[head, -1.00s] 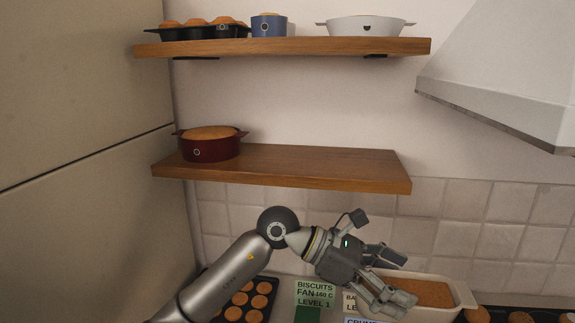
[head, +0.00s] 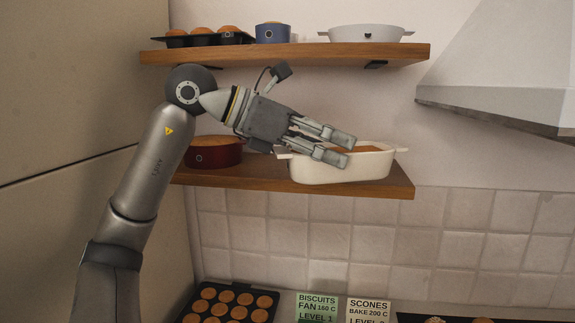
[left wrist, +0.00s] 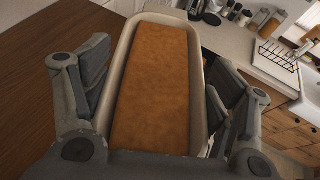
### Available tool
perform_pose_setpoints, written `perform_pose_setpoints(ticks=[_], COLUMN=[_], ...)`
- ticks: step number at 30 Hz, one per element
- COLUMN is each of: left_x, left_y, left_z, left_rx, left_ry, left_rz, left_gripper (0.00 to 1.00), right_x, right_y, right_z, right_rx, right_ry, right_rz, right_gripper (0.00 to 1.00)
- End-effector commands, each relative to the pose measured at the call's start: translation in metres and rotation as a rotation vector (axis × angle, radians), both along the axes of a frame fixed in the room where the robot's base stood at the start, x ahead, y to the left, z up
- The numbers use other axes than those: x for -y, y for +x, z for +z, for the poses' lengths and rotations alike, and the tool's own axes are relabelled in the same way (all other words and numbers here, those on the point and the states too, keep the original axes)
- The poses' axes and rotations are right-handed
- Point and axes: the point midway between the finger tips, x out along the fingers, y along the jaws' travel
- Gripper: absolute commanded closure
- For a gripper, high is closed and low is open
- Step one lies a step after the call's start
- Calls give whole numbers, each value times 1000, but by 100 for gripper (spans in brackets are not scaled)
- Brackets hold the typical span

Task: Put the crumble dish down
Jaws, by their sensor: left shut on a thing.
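The crumble dish is a long white baking dish (head: 345,174) filled with brown crumble, at the right end of the lower shelf (head: 232,184) in the head view. Its white rim (left wrist: 113,76) and flat brown top show in the left wrist view. My left gripper (head: 342,150) reaches in from the left and is shut on the dish, with finger pads on both long sides. The dish looks level and at shelf height; I cannot tell whether its base touches the board. My right gripper is not in view.
A dark red pot (head: 212,153) stands on the lower shelf, left of the dish, partly behind my arm. The upper shelf (head: 290,56) holds a muffin tin (head: 205,40), a blue pot (head: 273,34) and a white dish (head: 365,33). A range hood (head: 505,75) juts out at right.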

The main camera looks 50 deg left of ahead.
Motion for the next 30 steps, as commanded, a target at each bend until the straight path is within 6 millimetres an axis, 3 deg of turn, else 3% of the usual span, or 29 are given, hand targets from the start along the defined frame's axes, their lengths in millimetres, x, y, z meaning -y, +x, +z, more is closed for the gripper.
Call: perform_pose_setpoints(ticks=[6, 21, 30], left_x=[-23, -100, -115], left_y=[26, 117, 135], left_z=[6, 8, 6], left_rx=[0, 4, 5], left_ry=[-9, -7, -4], left_rz=[5, 3, 3], left_gripper=[64, 64, 64], right_x=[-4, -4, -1], right_y=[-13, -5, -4], right_z=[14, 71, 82], right_rx=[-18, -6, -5], right_ry=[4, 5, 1], right_rz=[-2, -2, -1], right_gripper=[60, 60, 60])
